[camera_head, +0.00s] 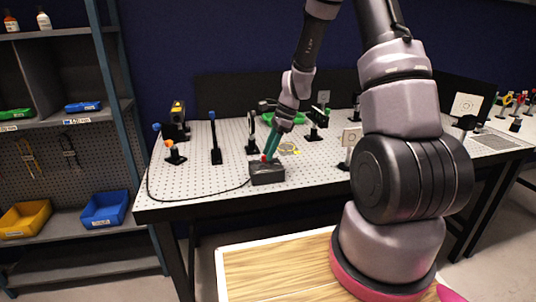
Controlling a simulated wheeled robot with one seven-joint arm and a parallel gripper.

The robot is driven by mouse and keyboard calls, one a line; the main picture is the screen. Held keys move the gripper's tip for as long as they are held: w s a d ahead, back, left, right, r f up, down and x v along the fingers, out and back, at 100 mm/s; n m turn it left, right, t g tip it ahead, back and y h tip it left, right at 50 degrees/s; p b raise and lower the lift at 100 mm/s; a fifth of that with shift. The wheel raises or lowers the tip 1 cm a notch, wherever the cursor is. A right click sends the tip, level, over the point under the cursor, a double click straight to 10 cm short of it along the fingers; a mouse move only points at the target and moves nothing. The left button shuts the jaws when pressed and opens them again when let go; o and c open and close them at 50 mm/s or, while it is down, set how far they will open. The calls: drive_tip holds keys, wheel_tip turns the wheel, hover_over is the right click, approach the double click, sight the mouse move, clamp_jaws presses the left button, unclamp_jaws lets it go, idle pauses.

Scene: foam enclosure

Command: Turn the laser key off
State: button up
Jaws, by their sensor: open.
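A dark laser control box (267,173) sits near the front edge of the perforated optical table (200,189), with a black cable running from it to the left. My gripper (267,157) reaches down from above, with its teal fingers at the top of the box. A small red spot shows beside the fingertips. The key is too small or hidden behind the fingers, so its position cannot be told. Whether the fingertips touch the box is unclear.
A black laser unit with a yellow label (177,118) and several optic mounts, one a blue-topped post (214,140), stand on the table. A white square card (351,138) stands near my arm. A shelf with yellow (26,219) and blue bins (104,210) is at left.

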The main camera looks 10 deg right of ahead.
drive_tip(key=shift+a+f, duration=0.3)
drive_tip(key=shift+f, duration=0.35)
clamp_jaws()
